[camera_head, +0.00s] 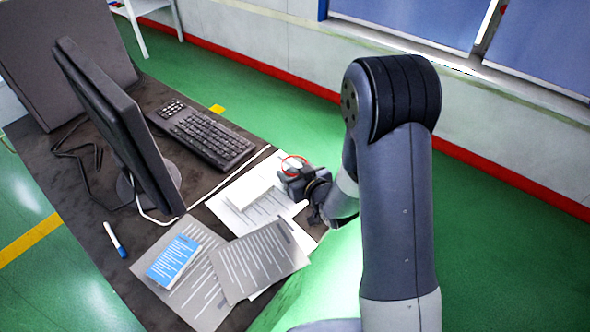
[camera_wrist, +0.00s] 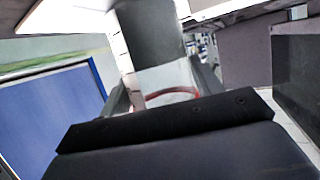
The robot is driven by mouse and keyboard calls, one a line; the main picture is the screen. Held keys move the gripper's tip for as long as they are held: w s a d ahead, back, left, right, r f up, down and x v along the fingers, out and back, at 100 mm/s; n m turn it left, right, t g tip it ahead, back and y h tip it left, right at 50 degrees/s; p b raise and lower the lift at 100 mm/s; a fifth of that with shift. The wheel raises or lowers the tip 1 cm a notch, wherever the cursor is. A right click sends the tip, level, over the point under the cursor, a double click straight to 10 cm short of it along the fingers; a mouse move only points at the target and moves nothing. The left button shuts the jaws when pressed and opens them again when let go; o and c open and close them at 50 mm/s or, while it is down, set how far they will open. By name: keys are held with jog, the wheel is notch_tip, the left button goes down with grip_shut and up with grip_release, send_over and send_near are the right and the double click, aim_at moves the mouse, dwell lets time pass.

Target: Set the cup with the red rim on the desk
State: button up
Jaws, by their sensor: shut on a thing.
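The cup with the red rim (camera_head: 293,160) shows in the head view as a thin red ring, over papers near the right side of the desk. My gripper (camera_head: 294,180) is at the cup and shut on it; it hides most of the cup's body. In the wrist view the pale, see-through cup (camera_wrist: 167,77) with its red rim is between the fingers of my gripper (camera_wrist: 165,85). The dark desk (camera_head: 200,187) lies below. I cannot tell whether the cup touches the desk or papers.
A monitor (camera_head: 118,115) and a keyboard (camera_head: 203,134) stand left of the gripper. Bare desk shows between keyboard and papers.

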jog(key=shift+f+b, duration=0.4)
jog(key=shift+b, duration=0.1)
jog(key=o, duration=1.3)
jog(key=b+v, duration=0.1)
jog(key=v, duration=0.9)
jog(key=shift+s+d+r, duration=0.15)
jog(key=shift+s+r, duration=0.05)
jog(key=shift+s, duration=0.15)
